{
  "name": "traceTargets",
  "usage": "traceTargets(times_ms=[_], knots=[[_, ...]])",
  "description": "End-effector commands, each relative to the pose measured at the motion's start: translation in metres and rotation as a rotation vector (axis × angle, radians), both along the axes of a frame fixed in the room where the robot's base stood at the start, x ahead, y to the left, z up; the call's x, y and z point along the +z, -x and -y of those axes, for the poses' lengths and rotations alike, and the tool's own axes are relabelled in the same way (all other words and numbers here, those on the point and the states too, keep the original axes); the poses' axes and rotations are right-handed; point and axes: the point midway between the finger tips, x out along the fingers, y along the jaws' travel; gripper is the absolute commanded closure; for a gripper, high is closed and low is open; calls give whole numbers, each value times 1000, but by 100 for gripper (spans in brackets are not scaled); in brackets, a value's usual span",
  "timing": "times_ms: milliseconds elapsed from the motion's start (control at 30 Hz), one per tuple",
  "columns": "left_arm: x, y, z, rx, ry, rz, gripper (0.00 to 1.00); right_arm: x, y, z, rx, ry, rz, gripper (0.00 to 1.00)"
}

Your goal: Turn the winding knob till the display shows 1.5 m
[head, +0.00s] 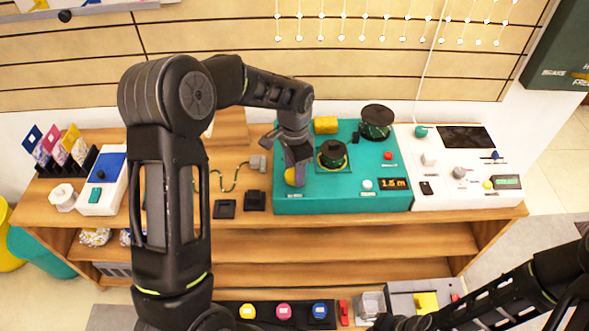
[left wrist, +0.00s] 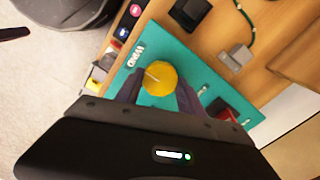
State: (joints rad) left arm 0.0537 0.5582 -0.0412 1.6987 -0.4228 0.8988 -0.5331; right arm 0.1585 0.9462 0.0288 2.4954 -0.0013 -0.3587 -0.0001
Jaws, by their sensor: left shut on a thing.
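The yellow winding knob (head: 290,176) sits at the left front of the teal winding machine (head: 340,203). My left gripper (head: 296,172) reaches down over it, shut on it, and partly hides it in the head view. In the left wrist view the round yellow knob (left wrist: 160,79), with a pale mark line, lies between the two fingers of my left gripper (left wrist: 158,92). The orange display (head: 393,184) at the machine's right front appears to read 1.6 m; its digits are small. My right arm shows at bottom right, its gripper out of sight.
The teal machine carries dark spools (head: 376,122), a yellow block (head: 326,125), a red button (head: 388,155) and a white button (head: 367,184). A white control panel (head: 460,200) adjoins it on the right. Small black blocks (head: 225,208) lie left on the wooden bench (head: 255,237).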

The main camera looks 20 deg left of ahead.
Motion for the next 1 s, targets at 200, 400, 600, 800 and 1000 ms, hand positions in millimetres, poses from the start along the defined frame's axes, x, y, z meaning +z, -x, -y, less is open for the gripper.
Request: traceTargets(times_ms=[200,400,600,800,1000], knots=[[1,-1,0,-17,0,4,95,0,0,0,0,0,0,100],[1,-1,0,-16,0,4,95,0,0,0,0,0,0,100],[1,-1,0,-16,0,3,42,0,0,0,0,0,0,100],[0,0,0,-16,0,1,33,0,0,0,0,0,0,100],[1,0,0,-15,0,1,33,0,0,0,0,0,0,100]])
